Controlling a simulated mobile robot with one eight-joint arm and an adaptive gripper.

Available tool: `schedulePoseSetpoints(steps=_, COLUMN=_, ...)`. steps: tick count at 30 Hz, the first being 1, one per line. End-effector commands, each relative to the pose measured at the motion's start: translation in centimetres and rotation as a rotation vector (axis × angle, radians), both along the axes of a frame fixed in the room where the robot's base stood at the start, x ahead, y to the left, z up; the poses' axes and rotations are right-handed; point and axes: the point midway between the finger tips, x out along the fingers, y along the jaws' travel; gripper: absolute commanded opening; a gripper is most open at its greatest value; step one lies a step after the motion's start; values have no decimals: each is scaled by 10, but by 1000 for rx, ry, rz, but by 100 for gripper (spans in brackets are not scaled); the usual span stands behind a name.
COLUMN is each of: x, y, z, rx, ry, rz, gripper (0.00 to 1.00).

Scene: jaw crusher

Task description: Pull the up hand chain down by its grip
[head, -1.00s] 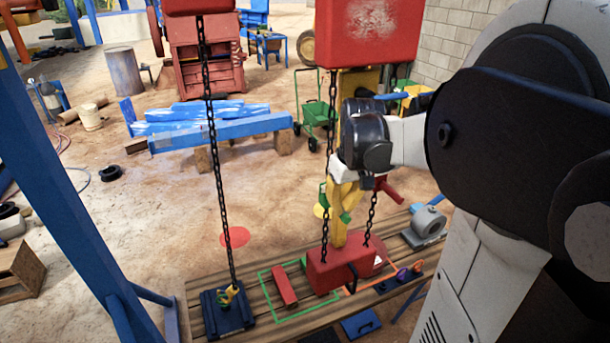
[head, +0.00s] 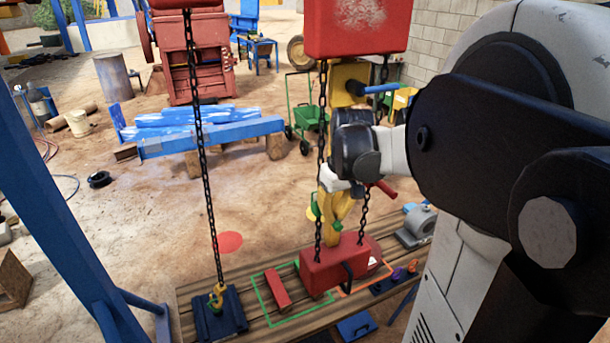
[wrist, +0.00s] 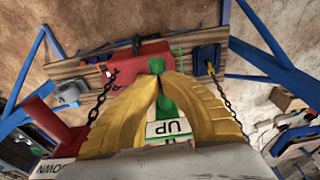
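The green up grip with a white "UP" label (wrist: 170,128) sits between the yellow fingers of my gripper (wrist: 157,75) in the wrist view. The fingertips nearly meet, and the fingers close around the grip. In the head view my gripper (head: 333,215) hangs in front of the right hoist chain (head: 321,150), above a red block. A bit of green shows beside the fingers; most of the grip is hidden there. A red grip (head: 380,189) is just right of my gripper; a "DOWN" label (wrist: 50,167) shows at the lower left in the wrist view.
A red box (head: 358,30) hangs above. A red block (head: 330,272) is on the plank bench (head: 190,322) below. A long chain (head: 203,150) on the left ends in a hook (head: 216,298) at a dark blue block (head: 218,322). A blue post (head: 55,190) stands at left.

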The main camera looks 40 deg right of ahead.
Motion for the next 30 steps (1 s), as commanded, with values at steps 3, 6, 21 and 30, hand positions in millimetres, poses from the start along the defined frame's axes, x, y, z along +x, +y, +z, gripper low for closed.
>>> schedulePoseSetpoints(steps=3, x=0, y=0, z=-6, rx=0, ry=0, rz=0, gripper=0)
schedulePoseSetpoints(steps=6, x=0, y=0, z=-11, rx=0, ry=0, rz=0, gripper=0)
schedulePoseSetpoints(steps=21, x=-13, y=3, z=-17, rx=-1, ry=1, rz=-1, gripper=0)
schedulePoseSetpoints(steps=30, x=-46, y=11, z=-14, rx=-1, ry=1, rz=-1, gripper=0)
